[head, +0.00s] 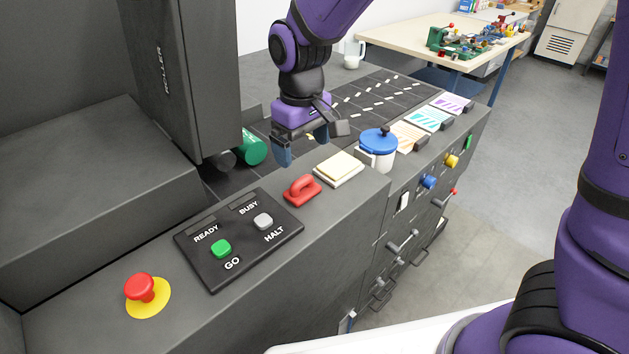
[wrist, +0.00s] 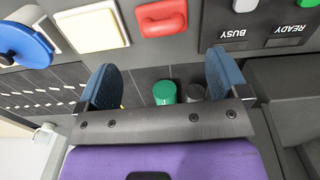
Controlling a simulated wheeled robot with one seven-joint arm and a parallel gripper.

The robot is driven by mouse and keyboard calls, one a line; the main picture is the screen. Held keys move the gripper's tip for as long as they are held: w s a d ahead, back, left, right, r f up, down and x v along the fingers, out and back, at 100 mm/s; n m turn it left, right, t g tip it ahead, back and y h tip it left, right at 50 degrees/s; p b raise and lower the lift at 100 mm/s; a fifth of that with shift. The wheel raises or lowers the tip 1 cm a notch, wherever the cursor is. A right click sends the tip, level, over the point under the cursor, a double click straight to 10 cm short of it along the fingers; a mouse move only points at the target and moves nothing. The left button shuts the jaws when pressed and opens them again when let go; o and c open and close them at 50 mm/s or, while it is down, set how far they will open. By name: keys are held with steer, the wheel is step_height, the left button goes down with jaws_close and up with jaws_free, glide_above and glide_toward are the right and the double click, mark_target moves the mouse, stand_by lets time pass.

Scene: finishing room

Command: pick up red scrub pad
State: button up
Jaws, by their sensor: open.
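The red scrub pad (head: 302,190), a small red block with a raised handle, sits on the dark ledge between the button panel and a pale yellow pad. In the wrist view the red scrub pad (wrist: 162,18) is at the top middle, beyond the fingertips. My gripper (head: 304,148) is above the dark bed, behind the red pad and apart from it. In the wrist view my gripper (wrist: 161,82) has its two blue fingers wide apart with nothing held between them.
A pale yellow pad (head: 339,168) and a blue-lidded white pot (head: 378,152) stand right of the red pad. The button panel (head: 240,240) and a red stop knob (head: 140,288) are left. A green cylinder (head: 251,148) lies beside the tall dark roller housing (head: 185,75).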

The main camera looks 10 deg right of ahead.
mark_target(302, 178)
step_height(302, 178, down, 5)
steer(key=shift+f, duration=0.1)
steer(key=shift+a+f, duration=0.2)
steer(key=shift+f, duration=2.5)
steer(key=c, duration=0.7)
steer(key=shift+w+r, duration=0.1)
steer(key=shift+r, duration=0.05)
